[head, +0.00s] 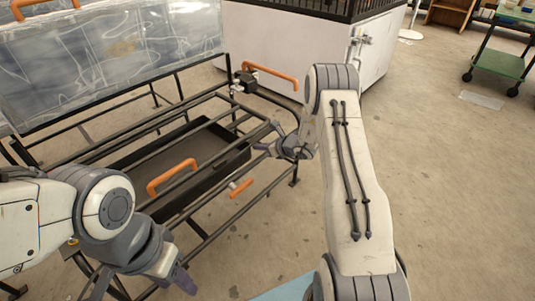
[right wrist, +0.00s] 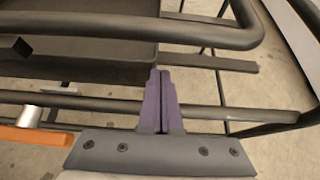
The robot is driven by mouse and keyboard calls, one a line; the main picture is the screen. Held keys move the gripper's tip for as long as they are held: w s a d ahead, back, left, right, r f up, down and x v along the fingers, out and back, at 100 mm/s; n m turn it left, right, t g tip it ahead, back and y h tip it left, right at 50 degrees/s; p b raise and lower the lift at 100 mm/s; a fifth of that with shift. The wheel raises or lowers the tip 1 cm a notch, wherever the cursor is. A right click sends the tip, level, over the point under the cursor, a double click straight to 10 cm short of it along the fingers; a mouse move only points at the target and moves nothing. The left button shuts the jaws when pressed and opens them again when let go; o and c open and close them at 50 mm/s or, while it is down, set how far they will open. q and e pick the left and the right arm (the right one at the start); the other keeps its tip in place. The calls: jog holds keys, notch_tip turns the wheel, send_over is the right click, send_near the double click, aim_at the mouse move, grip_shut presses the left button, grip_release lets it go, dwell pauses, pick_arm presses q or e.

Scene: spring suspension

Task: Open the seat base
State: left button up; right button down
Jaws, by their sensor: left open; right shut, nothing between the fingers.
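The seat base is a dark tubular metal frame (head: 215,231) with a dark tray (head: 232,160) set inside it. An orange handle (head: 172,177) sits over the tray, and a smaller orange handle (head: 241,188) is at the frame's front. The frame's bars (right wrist: 230,113) and part of an orange handle (right wrist: 36,136) show in the right wrist view. My right gripper (head: 268,142) is over the frame's right end, shut and empty; its fingers (right wrist: 161,100) are together. My left gripper (head: 184,284) is open at the frame's near left side, partly hidden by its arm.
A clear plastic-covered backrest (head: 110,60) stands tilted behind the frame. An orange handle (head: 270,76) with a black bracket is at the back right. A white crate (head: 290,45) stands behind. A green cart (head: 500,63) is at the far right. Floor right of my right arm is clear.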

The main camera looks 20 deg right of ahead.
jog(key=shift+w+r, duration=0.2)
jog(key=shift+r, duration=1.4)
